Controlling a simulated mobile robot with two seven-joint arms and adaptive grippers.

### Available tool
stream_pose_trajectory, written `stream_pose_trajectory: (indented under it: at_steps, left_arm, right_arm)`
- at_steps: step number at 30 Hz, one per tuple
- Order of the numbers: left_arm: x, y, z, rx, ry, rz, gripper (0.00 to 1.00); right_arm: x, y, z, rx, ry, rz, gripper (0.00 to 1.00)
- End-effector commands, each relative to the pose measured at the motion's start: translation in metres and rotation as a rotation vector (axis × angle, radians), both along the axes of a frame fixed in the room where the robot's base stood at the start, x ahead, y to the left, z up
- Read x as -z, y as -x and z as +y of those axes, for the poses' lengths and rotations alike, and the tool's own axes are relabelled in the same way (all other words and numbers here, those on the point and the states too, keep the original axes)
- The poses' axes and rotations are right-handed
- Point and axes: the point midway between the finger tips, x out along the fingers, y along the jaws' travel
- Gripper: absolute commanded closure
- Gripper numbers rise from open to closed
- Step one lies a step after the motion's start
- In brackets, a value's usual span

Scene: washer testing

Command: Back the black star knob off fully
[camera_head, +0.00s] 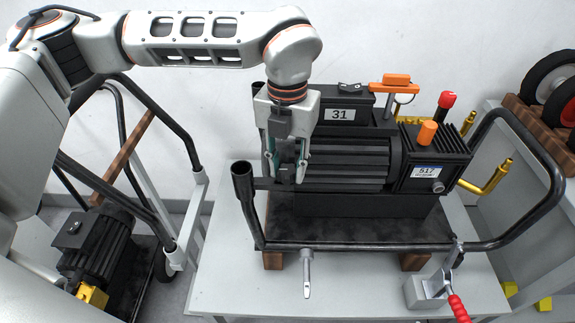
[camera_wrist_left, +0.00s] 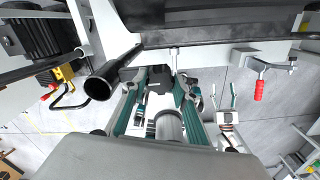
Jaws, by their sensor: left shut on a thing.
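My left gripper (camera_head: 287,172) hangs down in front of the left end of the dark pump (camera_head: 345,170) with plate 517. Its teal-edged fingers are shut on a small black part, which I take for the black star knob (camera_wrist_left: 158,80); it shows between the fingers in the left wrist view. The fingers hide most of the knob, so its lobes and thread cannot be made out. What looks like my right gripper (camera_wrist_left: 226,108) shows small at lower right in the left wrist view, fingers apart and empty. It is outside the head view.
A black upright tube (camera_head: 243,185) of the bent handle frame stands close left of my left gripper. A grey T-handle (camera_head: 307,272) and a red-handled toggle clamp (camera_head: 432,288) are at the front. A cart with a motor (camera_head: 98,245) stands left.

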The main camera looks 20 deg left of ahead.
Motion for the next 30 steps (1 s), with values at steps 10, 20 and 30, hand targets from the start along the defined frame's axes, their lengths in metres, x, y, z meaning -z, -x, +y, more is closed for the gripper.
stream_pose_trajectory:
  at_steps: [10,20,30]
  left_arm:
    - [-0.002,-0.001,0.000,-0.008,0.001,-0.004,0.93]
    - [-0.001,-0.001,0.000,-0.006,0.001,-0.002,0.54]
    - [-0.021,-0.001,0.000,-0.005,0.001,-0.004,0.54]
  right_arm:
    - [0.000,-0.001,0.000,0.000,0.001,0.000,0.46]
    - [0.001,0.000,-0.001,0.000,0.002,0.000,0.46]
    - [0.002,0.000,-0.002,-0.001,0.004,0.002,0.46]
